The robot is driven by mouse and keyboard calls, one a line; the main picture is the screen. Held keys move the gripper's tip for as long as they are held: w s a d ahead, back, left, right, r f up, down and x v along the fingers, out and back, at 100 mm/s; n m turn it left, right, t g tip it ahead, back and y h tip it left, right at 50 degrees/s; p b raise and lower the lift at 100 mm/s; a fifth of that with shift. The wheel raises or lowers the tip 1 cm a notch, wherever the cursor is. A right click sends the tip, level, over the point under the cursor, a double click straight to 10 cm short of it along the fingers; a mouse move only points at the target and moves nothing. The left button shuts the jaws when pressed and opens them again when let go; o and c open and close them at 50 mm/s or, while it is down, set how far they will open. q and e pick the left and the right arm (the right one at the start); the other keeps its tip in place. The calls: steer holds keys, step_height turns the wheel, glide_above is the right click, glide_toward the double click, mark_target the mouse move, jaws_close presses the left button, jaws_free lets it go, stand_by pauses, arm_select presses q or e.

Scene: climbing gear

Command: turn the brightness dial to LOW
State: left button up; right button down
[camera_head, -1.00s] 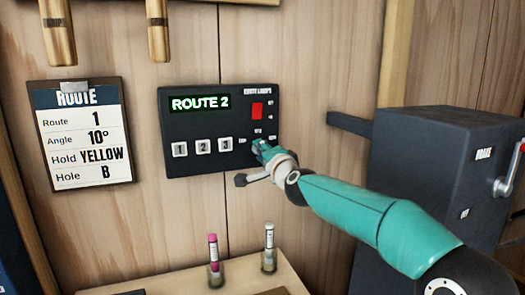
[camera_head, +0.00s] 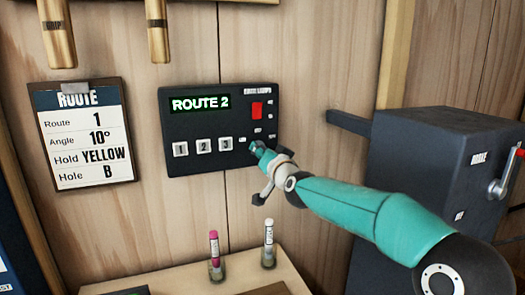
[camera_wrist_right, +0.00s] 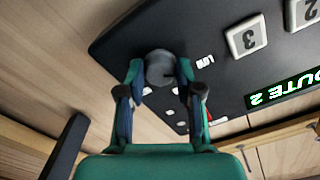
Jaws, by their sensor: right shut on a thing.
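The dark control panel (camera_head: 182,128) on the wooden wall has a green display reading ROUTE 2. The brightness dial is at its lower right; in the head view my gripper covers it. In the right wrist view the round grey dial (camera_wrist_right: 160,62) sits between the fingertips of my right gripper (camera_wrist_right: 160,78), which is shut on it. A small white label that seems to read LOW (camera_wrist_right: 205,62) lies beside the dial. I cannot read where the dial points. In the head view my right gripper (camera_head: 257,151) is against the panel. My left gripper is not in view.
White buttons 1, 2 and 3 (camera_head: 204,146) and a red switch (camera_head: 257,109) are near the dial. A route card (camera_head: 82,135) hangs left. Two small tubes (camera_head: 268,240) stand on a shelf below. A dark box with a lever (camera_head: 425,160) is at right.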

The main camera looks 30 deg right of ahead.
steer(key=shift+a+f+n, duration=0.15)
steer(key=shift+f+n, duration=0.15)
steer(key=shift+f, duration=0.15)
steer(key=c, duration=0.9)
jaws_free()
steer(key=shift+c, duration=0.2)
steer(key=shift+o, duration=0.8)
steer(key=shift+w+r, duration=0.1)
steer(key=shift+r, duration=0.15)
steer(key=shift+s, duration=0.2)
steer(key=v, duration=1.1)
steer(key=shift+s, duration=0.35)
